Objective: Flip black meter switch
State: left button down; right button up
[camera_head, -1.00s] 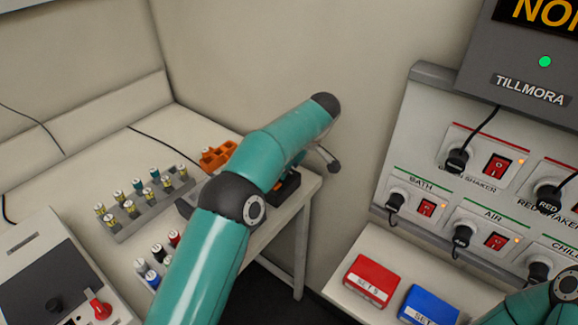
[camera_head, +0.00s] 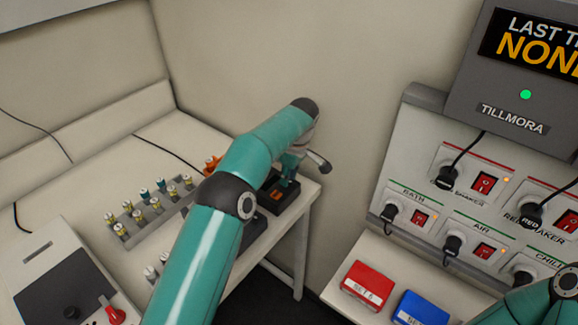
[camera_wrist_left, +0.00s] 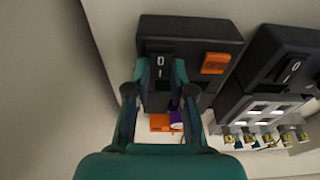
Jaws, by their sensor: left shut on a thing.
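A black meter (camera_head: 289,200) with an orange display sits at the right end of the left-hand table. In the left wrist view the same meter (camera_wrist_left: 190,30) has a black rocker switch (camera_wrist_left: 161,62) marked 0 and I. My left gripper (camera_wrist_left: 160,70) points down at the meter, with one fingertip on each side of the switch, shut on it. The exact contact is hard to see. In the head view the left gripper (camera_head: 291,165) is partly behind my arm. My right arm shows at the lower right; its gripper is out of view.
A second black device (camera_wrist_left: 285,60) with a similar switch stands beside the meter. A vial rack (camera_head: 150,208) stands left of my arm. A purple-and-white item (camera_wrist_left: 176,118) lies beyond the fingers. Red (camera_head: 369,285) and blue (camera_head: 421,308) boxes sit below the switch panel (camera_head: 407,165).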

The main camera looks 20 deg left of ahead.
pick_arm(q)
jog(key=shift+a+r+h+p, duration=0.2)
jog(key=shift+r+h+p, duration=0.15)
jog(key=shift+p, duration=0.2)
jog(key=shift+w+f+g+h+p, duration=0.15)
jog(key=shift+f+g+h+p, duration=0.15)
jog(key=shift+h, duration=0.25)
pick_arm(e)
notch_tip(320, 180, up, 3)
pick_arm(q)
jog(key=c, duration=1)
grip_release()
jog(key=shift+f, duration=0.1)
pick_arm(e)
jog(key=shift+f, duration=0.15)
